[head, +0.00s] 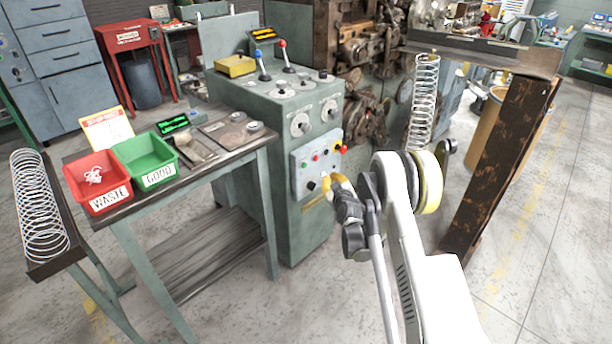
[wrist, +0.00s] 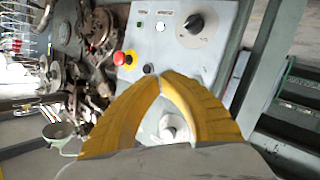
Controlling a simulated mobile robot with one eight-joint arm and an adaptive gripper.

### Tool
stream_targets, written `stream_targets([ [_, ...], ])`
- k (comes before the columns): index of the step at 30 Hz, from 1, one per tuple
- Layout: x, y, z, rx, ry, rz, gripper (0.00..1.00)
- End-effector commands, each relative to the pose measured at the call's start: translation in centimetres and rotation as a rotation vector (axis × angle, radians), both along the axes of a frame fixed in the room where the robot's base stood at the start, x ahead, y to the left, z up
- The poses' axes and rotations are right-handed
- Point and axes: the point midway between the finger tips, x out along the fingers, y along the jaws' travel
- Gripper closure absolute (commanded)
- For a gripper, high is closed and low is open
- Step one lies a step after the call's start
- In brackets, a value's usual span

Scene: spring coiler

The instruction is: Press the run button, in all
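The grey control panel (head: 303,172) is on the front of the green-grey machine (head: 277,118). In the wrist view the panel (wrist: 178,50) carries a red mushroom button on yellow (wrist: 121,58), a small green part (wrist: 142,24), a white round button (wrist: 160,26) and a black knob (wrist: 194,24). Labels are too small to read, so I cannot tell which control is run. My gripper (head: 327,183) is in front of the panel's lower right. In the wrist view its yellow fingertips (wrist: 160,74) meet beside a small dark button (wrist: 148,68); contact is unclear. Nothing is held.
A bench at left holds a red WASTE bin (head: 98,182) and a green GOOD bin (head: 146,161). A coil spring (head: 40,208) lies in a trough at far left. Another spring (head: 424,100) stands near a rusty post (head: 500,165) right of my arm. Floor in front is open.

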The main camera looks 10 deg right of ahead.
Motion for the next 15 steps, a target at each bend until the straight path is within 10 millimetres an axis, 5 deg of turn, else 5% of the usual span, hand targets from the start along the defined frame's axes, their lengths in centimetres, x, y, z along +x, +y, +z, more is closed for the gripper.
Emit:
stream_targets([
  [15,0.58,0.41,-0.16,-0.002,-0.001,0.000,1.00],
])
